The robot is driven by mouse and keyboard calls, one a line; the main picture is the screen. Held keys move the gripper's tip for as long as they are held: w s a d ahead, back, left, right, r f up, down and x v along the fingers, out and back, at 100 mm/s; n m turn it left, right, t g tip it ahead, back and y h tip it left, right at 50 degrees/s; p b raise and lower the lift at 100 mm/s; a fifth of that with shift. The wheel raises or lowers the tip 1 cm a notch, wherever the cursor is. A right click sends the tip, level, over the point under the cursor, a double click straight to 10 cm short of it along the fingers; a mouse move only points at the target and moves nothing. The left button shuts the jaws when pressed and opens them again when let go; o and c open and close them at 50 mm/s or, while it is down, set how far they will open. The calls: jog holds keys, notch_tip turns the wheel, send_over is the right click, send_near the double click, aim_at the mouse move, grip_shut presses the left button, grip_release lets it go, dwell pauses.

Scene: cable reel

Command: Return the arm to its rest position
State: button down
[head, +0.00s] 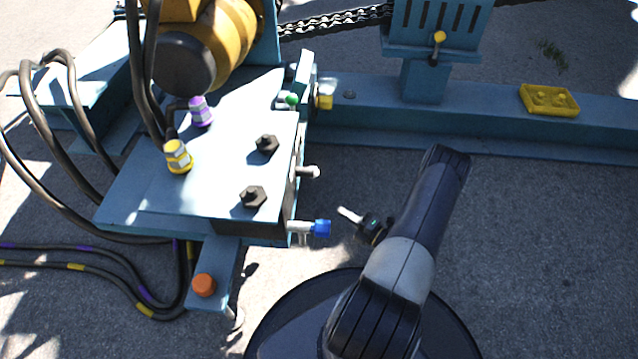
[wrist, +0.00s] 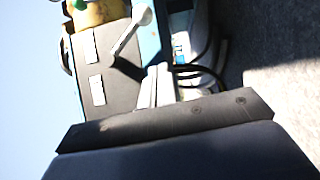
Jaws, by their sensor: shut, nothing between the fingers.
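My gripper (head: 347,214) shows in the head view at the end of my dark arm, to the right of the blue machine's plate (head: 225,190). Its pale fingertips point left toward the valve with the blue knob (head: 321,228), with a gap between them. In the wrist view the pale fingers (wrist: 156,86) lie close together, shut with nothing between them. The arm is bent and stretches over the concrete floor. My wrist is partly hidden behind the forearm.
A blue beam (head: 480,118) with a yellow block (head: 549,99) runs across the back. Dark hoses (head: 60,205) loop at the left. An orange knob (head: 203,285) sits on the lower bracket. The concrete right of my arm (head: 560,240) is clear.

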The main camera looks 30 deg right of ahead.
dwell(0.3)
jog(key=w+d+r+b+x, duration=0.1)
jog(key=d+b+x, duration=0.1)
jog(key=x, duration=1)
jog(key=shift+w+r+b, duration=0.15)
jog(key=shift+w+b, duration=0.05)
jog(key=shift+b, duration=0.3)
jog(key=shift+w+d, duration=0.1)
